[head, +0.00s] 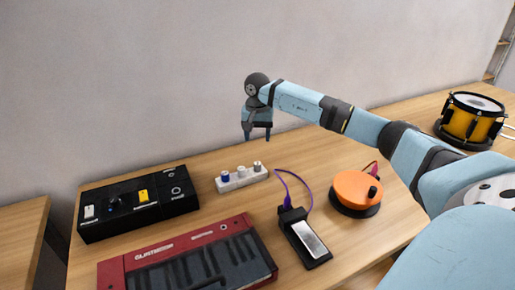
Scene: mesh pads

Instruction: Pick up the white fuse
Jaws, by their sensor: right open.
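A white block (243,183) lies on the wooden table. It bears a blue-topped piece (225,177) and two whitish upright pieces, one in the middle (241,172) and one at the right (257,167). A black box (140,210) to the left also carries a small white piece (89,212) and a yellow one (143,196). Which of the white pieces is the white fuse I cannot tell. My right gripper (257,136) is open and empty, pointing down above and behind the white block, apart from it. My left gripper is out of view.
A red keyboard (190,243) and a black pedal (304,238) with a purple cable lie in front. An orange round device (356,190) is to the right, a yellow drum (470,122) at the far right. A wall stands behind the table (205,160).

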